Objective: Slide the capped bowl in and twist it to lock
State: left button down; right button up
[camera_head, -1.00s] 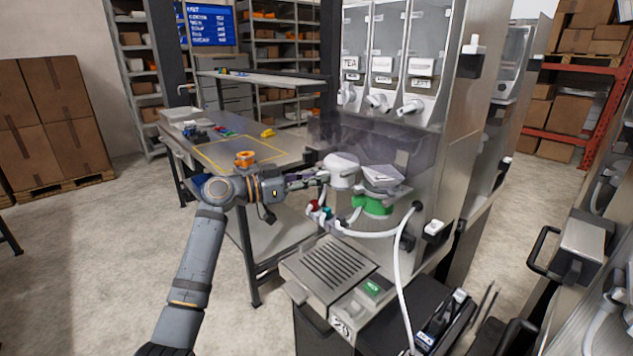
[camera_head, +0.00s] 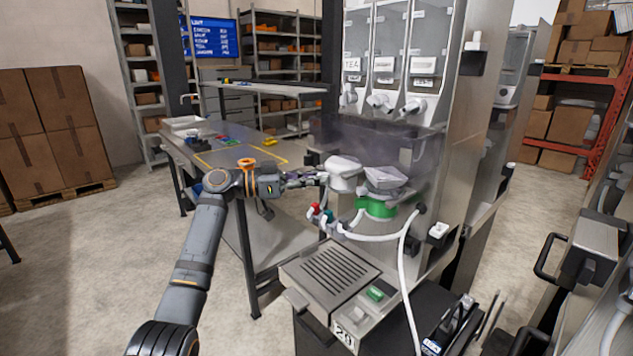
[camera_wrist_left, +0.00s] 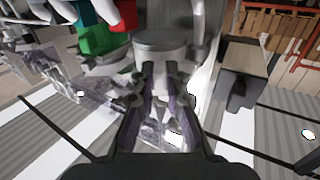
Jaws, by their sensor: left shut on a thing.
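The white capped bowl (camera_head: 342,171) is at the front of the dispenser machine, left of a green ring (camera_head: 377,208) with a pale angular top. My left gripper (camera_head: 318,179) reaches it from the left and is shut on its near side. In the left wrist view, the two dark fingers of my left gripper (camera_wrist_left: 172,72) point at the pale rounded bowl (camera_wrist_left: 163,42) and meet it. The bowl looks roughly upright. Its far side and any seat behind it are hidden, so I cannot tell whether it is engaged. My right gripper is not in view.
Red and teal fittings (camera_head: 318,213) and a white hose (camera_head: 398,270) sit just below the bowl. A slotted drip tray (camera_head: 332,272) lies lower in front. A metal worktable (camera_head: 225,150) stands behind my left arm. Labelled dispensers (camera_head: 385,65) rise above.

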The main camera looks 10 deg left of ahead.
pick_arm(q)
jog(key=shift+w+m+g, duration=0.15)
jog(key=shift+m+g, duration=0.15)
jog(key=shift+g, duration=0.1)
jog(key=c, duration=1.3)
grip_release()
jog(key=b+v, duration=0.3)
jog(key=v, duration=0.5)
jog(key=shift+b, duration=0.3)
